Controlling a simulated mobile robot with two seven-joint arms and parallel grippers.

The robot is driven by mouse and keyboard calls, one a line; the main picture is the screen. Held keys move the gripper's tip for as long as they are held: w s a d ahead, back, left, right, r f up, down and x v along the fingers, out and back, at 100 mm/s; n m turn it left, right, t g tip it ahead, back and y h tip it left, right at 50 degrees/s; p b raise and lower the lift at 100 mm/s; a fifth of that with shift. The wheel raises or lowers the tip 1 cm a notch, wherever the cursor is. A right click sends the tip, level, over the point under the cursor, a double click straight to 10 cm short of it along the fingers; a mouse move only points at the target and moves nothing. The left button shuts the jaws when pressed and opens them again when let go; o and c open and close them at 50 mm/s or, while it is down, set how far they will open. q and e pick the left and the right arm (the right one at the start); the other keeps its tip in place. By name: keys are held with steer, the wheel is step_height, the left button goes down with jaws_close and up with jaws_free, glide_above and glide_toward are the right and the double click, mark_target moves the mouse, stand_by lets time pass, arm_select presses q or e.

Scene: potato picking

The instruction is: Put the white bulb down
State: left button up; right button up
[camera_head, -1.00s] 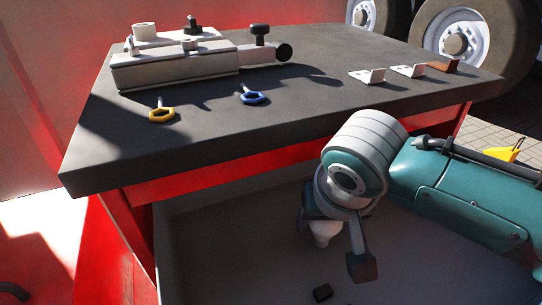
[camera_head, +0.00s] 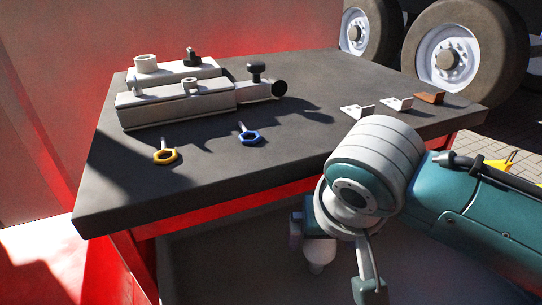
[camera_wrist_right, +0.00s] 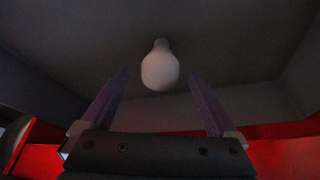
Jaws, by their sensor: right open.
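The white bulb (camera_head: 319,256) is below my right gripper in the head view, over the grey bin under the table. Its upper part is partly hidden by the gripper. In the right wrist view the bulb (camera_wrist_right: 160,70) appears between the fingertips, rounded end towards me, with a visible gap on each side. My right gripper (camera_head: 334,262) is open, its two fingers spread apart and not touching the bulb. I cannot tell whether the bulb rests on the bin floor. My left gripper is not in view.
The dark table top (camera_head: 215,185) carries a grey vise-like device (camera_head: 180,102), a yellow ring bolt (camera_head: 165,156), a blue ring bolt (camera_head: 249,137) and small brackets (camera_head: 397,104). The grey bin (camera_head: 220,275) lies below the table's front edge. Wheels stand behind.

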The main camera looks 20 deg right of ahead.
steer(key=d+p+v, duration=0.1)
steer(key=p+v, duration=0.1)
steer(key=v, duration=0.4)
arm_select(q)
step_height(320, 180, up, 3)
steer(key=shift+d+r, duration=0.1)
arm_select(e)
steer(key=s+r+n+y, duration=0.1)
steer(key=s+r+n, duration=0.2)
steer(key=s, duration=1.3)
steer(key=n, duration=0.2)
steer(key=shift+d+n+g+y, duration=0.3)
steer(key=shift+d+g, duration=0.05)
steer(key=shift+g, duration=0.05)
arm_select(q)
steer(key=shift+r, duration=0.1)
arm_select(e)
steer(key=shift+s+r, duration=0.1)
steer(key=shift+r, duration=0.05)
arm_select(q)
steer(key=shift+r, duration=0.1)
arm_select(e)
steer(key=shift+r, duration=0.1)
